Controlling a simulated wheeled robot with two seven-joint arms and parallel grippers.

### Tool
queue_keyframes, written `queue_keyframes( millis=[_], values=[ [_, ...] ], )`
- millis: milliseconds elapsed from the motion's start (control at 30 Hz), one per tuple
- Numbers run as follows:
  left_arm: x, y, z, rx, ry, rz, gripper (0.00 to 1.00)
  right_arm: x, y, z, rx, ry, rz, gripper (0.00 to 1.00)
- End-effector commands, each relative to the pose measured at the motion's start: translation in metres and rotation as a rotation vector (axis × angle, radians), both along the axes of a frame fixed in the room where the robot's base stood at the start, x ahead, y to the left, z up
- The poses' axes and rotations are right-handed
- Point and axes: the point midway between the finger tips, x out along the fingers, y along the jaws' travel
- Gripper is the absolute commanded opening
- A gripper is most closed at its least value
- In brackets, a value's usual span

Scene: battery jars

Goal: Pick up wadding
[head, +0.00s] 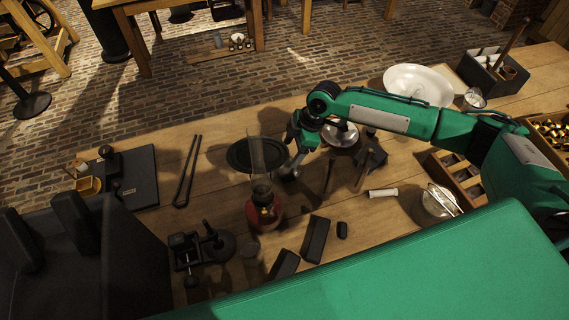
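A small white roll (383,192) lies on the wooden table, right of centre. It may be the wadding, but I cannot tell for sure at this size. My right arm reaches in from the right, above the table. Its gripper (291,168) points down near the black round plate, to the left of the white roll and apart from it. The fingers are small and dark, so I cannot tell whether they are open or hold anything. My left gripper is not in view.
A lamp with a tall glass chimney (262,180) stands close left of my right gripper. A black round plate (240,155) lies behind it. Black blocks (315,238) lie in front. Tongs (187,172) lie left. A white basin (418,84) stands back right.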

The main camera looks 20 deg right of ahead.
Motion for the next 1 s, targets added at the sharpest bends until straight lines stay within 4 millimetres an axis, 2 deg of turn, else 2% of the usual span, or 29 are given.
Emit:
queue_keyframes(
  millis=[267, 400, 533, 833, 867, 1000],
  values=[
    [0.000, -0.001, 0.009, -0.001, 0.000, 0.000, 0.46, -0.001, 0.009, -0.020, -0.001, 0.001, 0.000, 0.69],
    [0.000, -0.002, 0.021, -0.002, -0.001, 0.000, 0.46, -0.002, 0.016, -0.038, -0.001, 0.001, -0.001, 0.69],
    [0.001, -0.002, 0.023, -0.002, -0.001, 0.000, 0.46, -0.001, 0.022, -0.056, 0.000, 0.000, -0.001, 0.69],
    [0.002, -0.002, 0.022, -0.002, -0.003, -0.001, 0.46, 0.000, 0.024, -0.062, 0.000, -0.001, -0.002, 0.69],
    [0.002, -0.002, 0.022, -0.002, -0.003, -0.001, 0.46, 0.000, 0.024, -0.062, 0.000, -0.001, -0.002, 0.65],
    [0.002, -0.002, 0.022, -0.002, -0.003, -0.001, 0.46, 0.000, 0.024, -0.062, 0.000, -0.001, -0.002, 0.38]
  ],
)
